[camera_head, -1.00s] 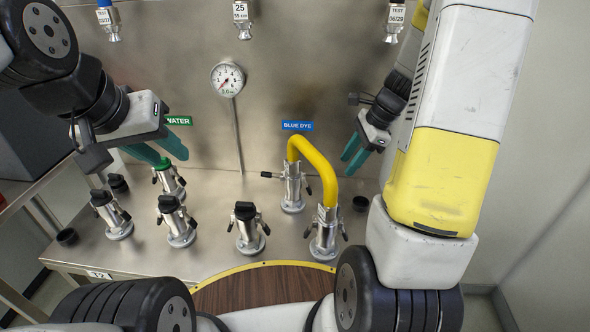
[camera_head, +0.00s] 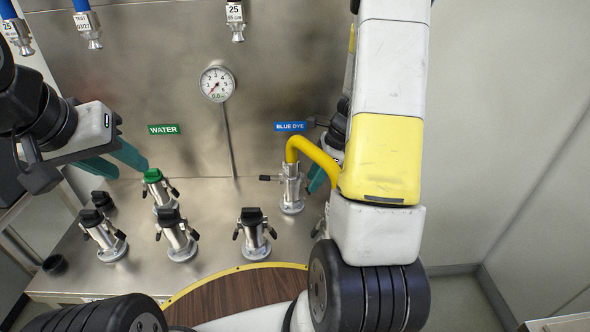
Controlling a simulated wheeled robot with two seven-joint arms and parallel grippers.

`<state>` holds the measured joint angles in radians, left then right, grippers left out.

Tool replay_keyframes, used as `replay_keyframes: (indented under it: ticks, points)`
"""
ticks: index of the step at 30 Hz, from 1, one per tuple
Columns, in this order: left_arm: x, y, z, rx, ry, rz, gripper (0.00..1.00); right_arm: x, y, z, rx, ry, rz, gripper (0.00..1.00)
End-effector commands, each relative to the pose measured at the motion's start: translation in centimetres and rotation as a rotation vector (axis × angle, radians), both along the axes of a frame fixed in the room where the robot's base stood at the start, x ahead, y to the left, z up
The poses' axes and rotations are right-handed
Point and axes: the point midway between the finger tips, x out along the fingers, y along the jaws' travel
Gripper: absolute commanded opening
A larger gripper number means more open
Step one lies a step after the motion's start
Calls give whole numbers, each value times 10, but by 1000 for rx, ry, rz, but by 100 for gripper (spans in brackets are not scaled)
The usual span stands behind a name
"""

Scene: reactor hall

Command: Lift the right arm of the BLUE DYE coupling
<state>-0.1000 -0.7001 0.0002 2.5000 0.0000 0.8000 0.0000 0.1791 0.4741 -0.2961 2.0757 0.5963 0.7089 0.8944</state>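The BLUE DYE coupling (camera_head: 291,194) is a silver fitting on the steel bench under the blue BLUE DYE label (camera_head: 290,127). A yellow hose (camera_head: 317,153) is seated in its top and bends right and down behind my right arm. Its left arm (camera_head: 268,178) sticks out sideways; its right arm is hard to make out beside the gripper. My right gripper (camera_head: 317,180) shows only some teal finger just right of the coupling; the rest is hidden by my arm, so its opening and any contact are unclear. My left gripper (camera_head: 115,161) is open and empty, above and left of the green-capped WATER coupling.
The green-capped WATER coupling (camera_head: 158,190) stands below the green WATER label (camera_head: 164,129). Several black-capped couplings, one here (camera_head: 254,234), stand along the front. A pressure gauge (camera_head: 217,84) is on the back panel. The hose's front coupling is mostly hidden by my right arm.

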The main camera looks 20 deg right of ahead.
Motion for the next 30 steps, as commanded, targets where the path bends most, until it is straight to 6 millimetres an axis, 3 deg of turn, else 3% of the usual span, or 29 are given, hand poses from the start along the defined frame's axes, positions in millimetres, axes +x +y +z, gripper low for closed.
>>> replay_keyframes:
  ticks: [6, 16, 22, 30]
  points:
    - [0, 0, 0, 0, 0, 0, 36, 2, 9, -24, 0, 2, -1, 40]
    - [0, 0, 0, 0, 0, 0, 36, 3, 11, -28, 1, 0, -1, 40]
    - [0, 0, 0, 0, 0, 0, 36, 3, 11, -27, 0, 0, 0, 3]
    - [0, 0, 0, 0, 0, 0, 36, 3, 11, -27, -14, 4, 2, 0]
